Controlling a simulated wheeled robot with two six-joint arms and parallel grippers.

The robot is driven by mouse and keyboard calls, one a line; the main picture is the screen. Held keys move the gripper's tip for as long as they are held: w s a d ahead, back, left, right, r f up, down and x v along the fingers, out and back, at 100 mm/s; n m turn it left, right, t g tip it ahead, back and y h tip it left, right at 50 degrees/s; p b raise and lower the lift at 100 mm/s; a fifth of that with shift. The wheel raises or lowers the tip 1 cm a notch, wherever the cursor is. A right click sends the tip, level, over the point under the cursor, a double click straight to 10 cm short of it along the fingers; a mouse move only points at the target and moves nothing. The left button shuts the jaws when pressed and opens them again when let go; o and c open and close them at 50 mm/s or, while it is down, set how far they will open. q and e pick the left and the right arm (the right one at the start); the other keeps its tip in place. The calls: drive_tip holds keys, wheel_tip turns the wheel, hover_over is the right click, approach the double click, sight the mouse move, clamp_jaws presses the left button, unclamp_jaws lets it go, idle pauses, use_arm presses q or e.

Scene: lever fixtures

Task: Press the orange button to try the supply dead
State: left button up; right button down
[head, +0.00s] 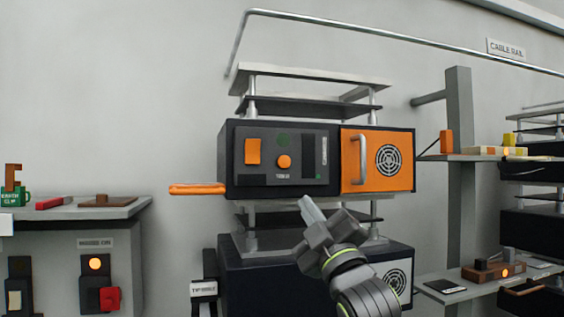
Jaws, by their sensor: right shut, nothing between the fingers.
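The orange button (284,161) is a round knob in the middle of the dark front panel (306,163) of a black box on a rack. A small label sits below it. An orange rectangular switch (252,151) is to its left, and a dim green round lamp (283,140) is above it. My right gripper (307,203) is shut and empty, with its tip below and slightly right of the button, apart from it in the picture. How far it is from the panel in depth I cannot tell. My left gripper is not in view.
An orange door (377,161) with a metal handle (358,160) is right of the panel. An orange bar (197,189) sticks out at the box's left. A counter (130,205) stands at left, with a red button (109,298) below. Shelves (470,157) stand at right.

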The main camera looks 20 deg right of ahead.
sight(284, 162)
drive_tip(key=s+a+r+n+t+y, duration=0.1)
drive_tip(key=s+r+n+y, duration=0.1)
drive_tip(key=s+r, duration=0.3)
wheel_tip(284, 162, up, 3)
drive_tip(key=shift+a+f+t, duration=0.2)
drive_tip(key=shift+a+t, duration=0.1)
drive_tip(key=shift+w+a+p, duration=0.15)
drive_tip(key=shift+w+p, duration=0.35)
drive_tip(key=shift+w, duration=3.95)
drive_tip(key=shift+w, duration=0.15)
drive_tip(key=shift+w, duration=0.25)
drive_tip(key=shift+w, duration=0.4)
drive_tip(key=shift+s, duration=0.8)
